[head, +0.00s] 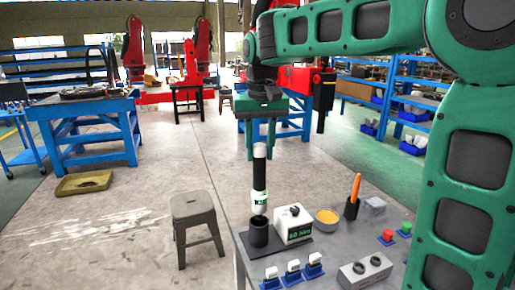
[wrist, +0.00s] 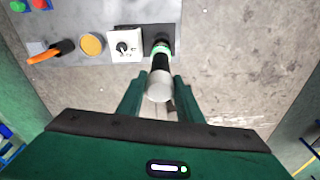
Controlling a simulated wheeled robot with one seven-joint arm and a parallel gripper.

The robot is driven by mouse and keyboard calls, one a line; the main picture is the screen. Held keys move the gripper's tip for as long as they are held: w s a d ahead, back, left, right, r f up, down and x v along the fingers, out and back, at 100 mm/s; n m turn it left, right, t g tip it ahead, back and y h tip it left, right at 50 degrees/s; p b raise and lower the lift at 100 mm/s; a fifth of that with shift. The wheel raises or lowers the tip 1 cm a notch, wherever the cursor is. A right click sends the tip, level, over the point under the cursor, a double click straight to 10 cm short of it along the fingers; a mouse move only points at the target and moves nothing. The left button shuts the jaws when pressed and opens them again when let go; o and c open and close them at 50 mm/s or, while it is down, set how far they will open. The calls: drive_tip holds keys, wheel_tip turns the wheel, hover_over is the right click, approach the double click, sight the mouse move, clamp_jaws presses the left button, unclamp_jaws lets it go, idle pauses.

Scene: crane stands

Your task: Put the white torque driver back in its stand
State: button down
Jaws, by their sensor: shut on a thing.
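The torque driver (head: 259,180) has a white cap, a black body and a green and white lower part. My gripper (head: 261,156) is shut on its white capped end, and the driver hangs upright. In the wrist view the driver (wrist: 160,66) shows between the two green fingers (wrist: 160,82).
The grey bench (head: 325,250) also carries a yellow dish (head: 327,216), an orange tool in a black holder (head: 354,190), red and green buttons (head: 388,236), and several small white-and-blue items in front. A grey stool (head: 193,212) stands left of the bench on open floor.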

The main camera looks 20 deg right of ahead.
sight(260, 173)
drive_tip(key=shift+f, duration=3.6)
drive_tip(key=c, duration=1.2)
unclamp_jaws()
drive_tip(key=shift+s+r, duration=0.15)
drive_tip(key=shift+r, duration=1.1)
drive_tip(key=shift+s+r, duration=0.1)
drive_tip(key=shift+r, duration=1.15)
drive_tip(key=r, duration=0.8)
drive_tip(key=shift+s+a, duration=0.2)
drive_tip(key=shift+s, duration=0.1)
drive_tip(key=shift+s+r, duration=0.15)
drive_tip(key=shift+r, duration=1.05)
